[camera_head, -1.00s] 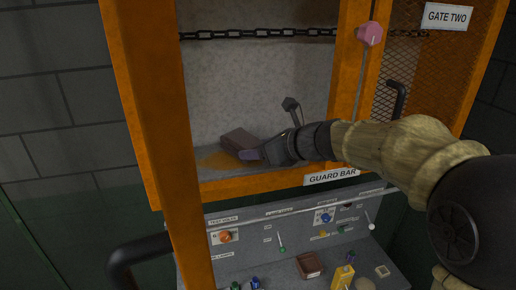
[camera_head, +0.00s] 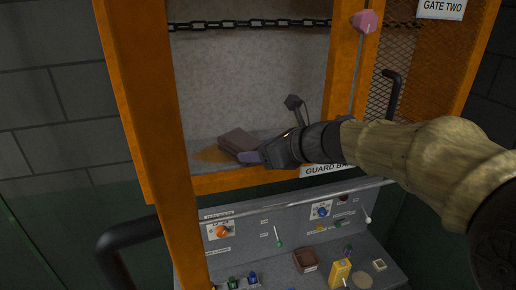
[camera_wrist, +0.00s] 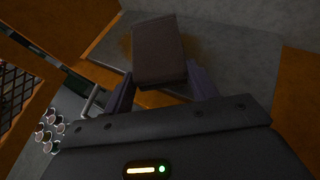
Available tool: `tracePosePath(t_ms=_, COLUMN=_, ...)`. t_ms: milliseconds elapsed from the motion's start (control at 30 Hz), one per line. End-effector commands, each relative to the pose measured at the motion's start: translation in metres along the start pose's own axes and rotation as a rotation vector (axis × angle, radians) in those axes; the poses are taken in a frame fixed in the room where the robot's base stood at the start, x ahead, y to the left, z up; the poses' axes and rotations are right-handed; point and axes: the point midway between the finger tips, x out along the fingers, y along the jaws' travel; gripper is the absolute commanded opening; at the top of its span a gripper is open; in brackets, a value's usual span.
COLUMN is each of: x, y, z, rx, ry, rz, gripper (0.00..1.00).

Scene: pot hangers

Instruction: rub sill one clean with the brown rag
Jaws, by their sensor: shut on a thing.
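The brown rag (camera_head: 238,141) is a dark, block-shaped pad on the grey sill (camera_head: 205,143) inside the orange frame. It also shows in the wrist view (camera_wrist: 158,50). My gripper (camera_head: 248,157) is shut on the rag's near end, with one finger on each side in the wrist view (camera_wrist: 163,88). An orange-brown stain (camera_head: 211,155) shows on the sill to the left of the rag, and some stain shows around the rag in the wrist view. The sill under the rag is hidden. I cannot tell whether the rag presses on it.
Orange posts (camera_head: 160,150) flank the opening, and a black chain (camera_head: 250,24) spans it above. The guard bar label (camera_head: 325,170) is partly covered by my arm. Below is a control panel (camera_head: 275,240) with knobs, levers, a brown box-like item (camera_head: 305,260) and a yellow item (camera_head: 340,272).

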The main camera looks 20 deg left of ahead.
Motion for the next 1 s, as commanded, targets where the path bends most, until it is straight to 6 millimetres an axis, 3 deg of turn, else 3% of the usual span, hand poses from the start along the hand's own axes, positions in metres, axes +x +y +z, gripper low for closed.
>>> tracePosePath(t_ms=367, x=-0.015, y=0.009, z=-0.006, rx=0.001, ry=-0.001, rz=-0.002, gripper=0.21)
tracePosePath(t_ms=633, x=-0.013, y=0.012, z=-0.005, rx=0.000, ry=-0.002, rz=0.000, gripper=0.21)
tracePosePath(t_ms=1000, x=0.001, y=0.032, z=-0.002, rx=0.000, ry=-0.002, rz=0.000, gripper=0.21)
